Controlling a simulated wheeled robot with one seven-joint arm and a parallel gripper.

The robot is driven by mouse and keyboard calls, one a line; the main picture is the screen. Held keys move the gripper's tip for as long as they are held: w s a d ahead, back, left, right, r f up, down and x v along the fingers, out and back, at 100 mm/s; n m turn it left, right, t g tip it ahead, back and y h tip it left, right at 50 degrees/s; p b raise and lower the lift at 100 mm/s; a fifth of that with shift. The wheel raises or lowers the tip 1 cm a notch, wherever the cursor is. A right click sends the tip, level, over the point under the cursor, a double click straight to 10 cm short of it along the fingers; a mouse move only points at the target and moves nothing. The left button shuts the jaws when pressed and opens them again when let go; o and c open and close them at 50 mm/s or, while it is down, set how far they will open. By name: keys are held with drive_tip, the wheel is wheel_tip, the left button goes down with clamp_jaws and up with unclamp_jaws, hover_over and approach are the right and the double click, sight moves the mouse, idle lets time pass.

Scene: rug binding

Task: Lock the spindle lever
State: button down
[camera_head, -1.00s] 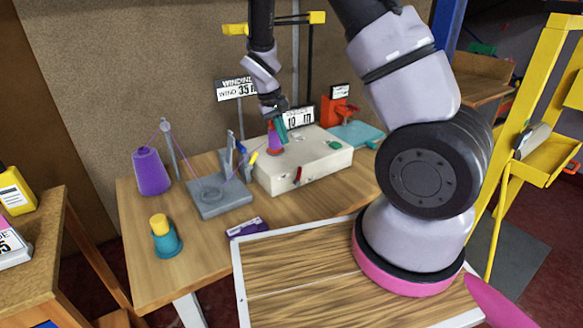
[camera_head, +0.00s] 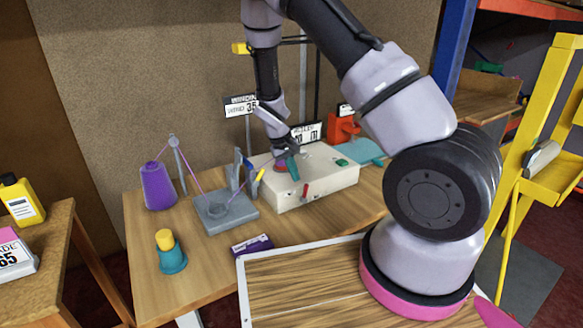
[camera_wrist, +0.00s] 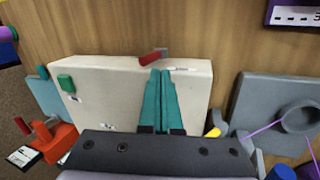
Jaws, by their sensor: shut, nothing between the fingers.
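The winder is a white box (camera_head: 325,190) on the wooden table. A small red-handled lever (camera_head: 305,189) is on its near side; it also shows in the wrist view (camera_wrist: 150,58), beside a small grey bracket. I take this as the spindle lever. My gripper (camera_head: 293,170) is over the box top, with its teal fingers shut and empty. In the wrist view the fingers (camera_wrist: 160,72) point toward the red lever, and their tips appear just short of it; contact cannot be told.
A green button (camera_head: 342,162) is on the box top. A grey plate with a ring (camera_head: 215,212) and a purple thread cone (camera_head: 158,187) stand left. A teal pot with a yellow top (camera_head: 170,256) is at the front left. An orange-red device (camera_head: 343,128) stands behind.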

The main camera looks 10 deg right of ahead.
sight(304, 186)
drive_tip(key=shift+x, duration=2.25)
drive_tip(key=shift+d+r+y, duration=0.1)
drive_tip(key=shift+d+y, duration=0.2)
drive_tip(key=shift+y, duration=0.2)
drive_tip(key=shift+w+d+r+g+y, duration=0.15)
drive_tip(key=shift+d+g+y, duration=0.1)
drive_tip(key=shift+d+y, duration=0.2)
drive_tip(key=shift+w+d+f+g+y, duration=0.15)
drive_tip(key=shift+d+g+y, duration=0.15)
drive_tip(key=shift+y, duration=0.25)
drive_tip(key=shift+w+d+f+g+y, duration=0.25)
drive_tip(key=shift+d+f+g+y, duration=0.15)
drive_tip(key=shift+d+y, duration=0.6)
drive_tip(key=shift+w+d+f+g+y, duration=0.3)
drive_tip(key=shift+d+y, duration=0.3)
drive_tip(key=shift+y, duration=0.8)
drive_tip(key=shift+w+d+f+g+y, duration=0.25)
drive_tip(key=shift+d+g+y, duration=0.2)
drive_tip(key=shift+d+y, duration=0.55)
drive_tip(key=shift+a, duration=0.15)
drive_tip(key=shift+a+f, duration=0.1)
